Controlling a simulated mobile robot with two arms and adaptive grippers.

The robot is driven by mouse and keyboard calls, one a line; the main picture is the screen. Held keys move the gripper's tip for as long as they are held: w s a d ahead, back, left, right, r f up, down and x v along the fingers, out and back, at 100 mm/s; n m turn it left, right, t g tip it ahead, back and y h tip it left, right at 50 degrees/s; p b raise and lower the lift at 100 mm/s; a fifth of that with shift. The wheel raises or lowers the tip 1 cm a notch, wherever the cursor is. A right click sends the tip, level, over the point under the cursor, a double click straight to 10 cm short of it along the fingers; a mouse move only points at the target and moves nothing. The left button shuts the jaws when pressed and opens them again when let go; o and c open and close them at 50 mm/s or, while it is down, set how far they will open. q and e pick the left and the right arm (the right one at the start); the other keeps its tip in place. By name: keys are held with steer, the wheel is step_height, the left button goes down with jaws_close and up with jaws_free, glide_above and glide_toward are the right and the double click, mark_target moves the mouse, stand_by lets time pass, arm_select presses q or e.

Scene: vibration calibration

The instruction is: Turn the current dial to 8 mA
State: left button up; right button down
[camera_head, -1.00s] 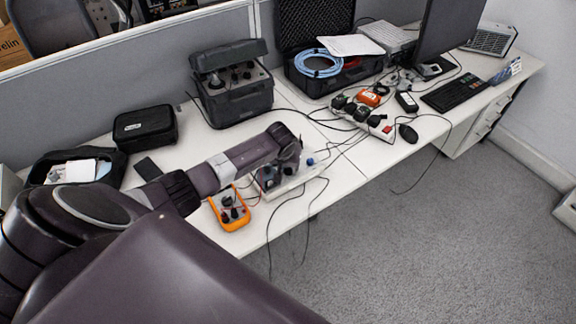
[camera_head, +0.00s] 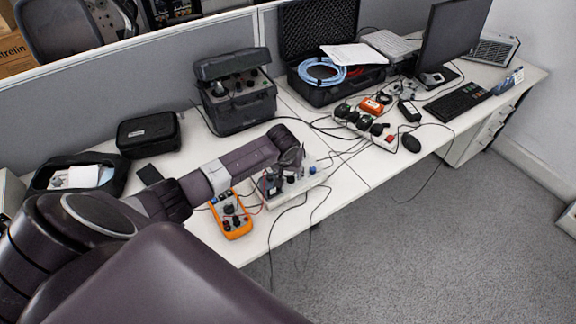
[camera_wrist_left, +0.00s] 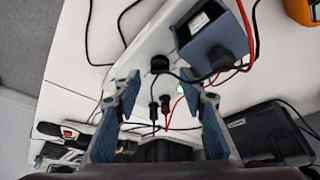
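A white board (camera_head: 308,184) lies near the front edge of the desk and shows in the left wrist view (camera_wrist_left: 142,56). It carries a round black knob (camera_wrist_left: 160,64), probably the current dial; no marks or setting are readable. Beside the knob stands a dark blue meter box (camera_wrist_left: 214,40). Black and red plugs sit in the board below the knob. My left gripper (camera_head: 292,163) is above the board; in the left wrist view its blue-padded fingers (camera_wrist_left: 160,88) are apart with nothing between them. The knob appears just beyond the fingertips. My right gripper is not in view.
An orange multimeter (camera_head: 232,214) lies left of the board, with leads nearby. A black pouch (camera_head: 148,133), a dark equipment case (camera_head: 240,105) and an open foam-lined case (camera_head: 320,95) stand behind. A power strip (camera_head: 362,126) and loose cables lie to the right.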

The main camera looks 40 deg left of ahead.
arm_select(q)
steer(key=v, duration=0.8)
steer(key=shift+s+r, duration=0.2)
steer(key=shift+r, duration=0.05)
